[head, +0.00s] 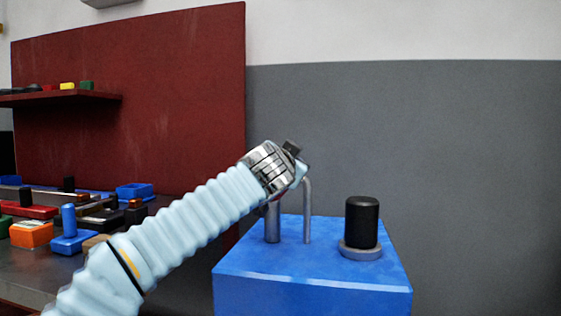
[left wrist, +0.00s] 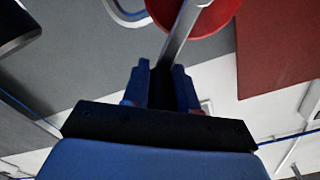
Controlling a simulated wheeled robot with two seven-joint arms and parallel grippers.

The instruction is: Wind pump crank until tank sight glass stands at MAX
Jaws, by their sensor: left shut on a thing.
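My left gripper (head: 299,162) is above the blue box (head: 312,292), at the end of my pale blue sleeved arm. In the left wrist view its two fingers (left wrist: 166,88) are shut on a grey metal bar (left wrist: 182,32), which looks like part of the pump crank. A red round part (left wrist: 225,10) shows at the bar's far end. In the head view a bent grey rod (head: 307,212) and a thicker grey post (head: 272,224) stand on the box below the gripper. I cannot make out a sight glass or its level. My right gripper is not in view.
A black cylinder (head: 362,222) stands on a grey ring at the box's right side. A dark table (head: 40,272) with several coloured parts is at left, before a dark red panel (head: 150,110) with a shelf (head: 60,99). Space right of the box looks clear.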

